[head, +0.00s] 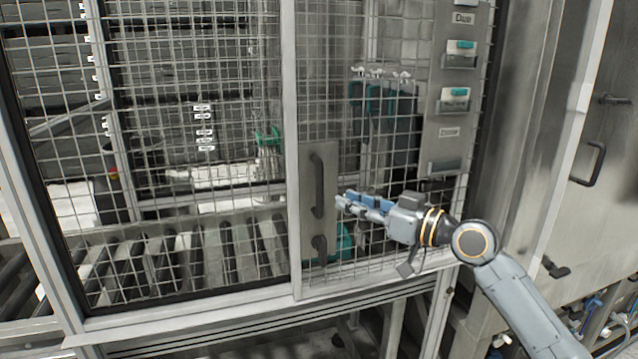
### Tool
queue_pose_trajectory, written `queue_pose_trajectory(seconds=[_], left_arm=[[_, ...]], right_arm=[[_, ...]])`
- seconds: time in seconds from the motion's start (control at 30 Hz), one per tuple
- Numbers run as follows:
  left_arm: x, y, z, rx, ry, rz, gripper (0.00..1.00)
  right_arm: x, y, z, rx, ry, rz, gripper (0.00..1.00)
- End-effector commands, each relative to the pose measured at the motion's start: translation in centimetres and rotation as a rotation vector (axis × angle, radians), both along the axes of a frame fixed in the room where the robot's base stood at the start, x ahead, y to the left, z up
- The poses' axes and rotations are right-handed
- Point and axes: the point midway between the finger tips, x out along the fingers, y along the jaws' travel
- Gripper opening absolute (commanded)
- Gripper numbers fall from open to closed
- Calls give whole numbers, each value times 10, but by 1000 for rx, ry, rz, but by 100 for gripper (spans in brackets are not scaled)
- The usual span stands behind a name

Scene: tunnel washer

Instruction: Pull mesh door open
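The mesh door (292,225) is a grey-framed wire mesh panel right of the middle of the head view, and it looks shut. A steel plate on its left side carries a dark vertical handle (318,186), with a second, shorter dark handle (319,248) below it. My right gripper (345,205) reaches in from the right, its fingers pointing left, close to the right of the upper handle. A gap shows between its fingers, and nothing is seen between them. I cannot tell whether it touches the handle. My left gripper is not in view.
A roller conveyor (190,258) lies behind the mesh on the left. A panel with labelled holders (450,100) is at the door's right. A steel cabinet with a dark handle (590,165) stands at the far right. The lower frame rail (200,320) runs along the front.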

Motion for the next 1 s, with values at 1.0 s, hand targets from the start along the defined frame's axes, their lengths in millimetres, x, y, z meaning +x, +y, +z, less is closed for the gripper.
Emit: queue_pose_trajectory(seconds=[1.0], left_arm=[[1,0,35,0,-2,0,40]], right_arm=[[52,65,0,0,-1,-2,0]])
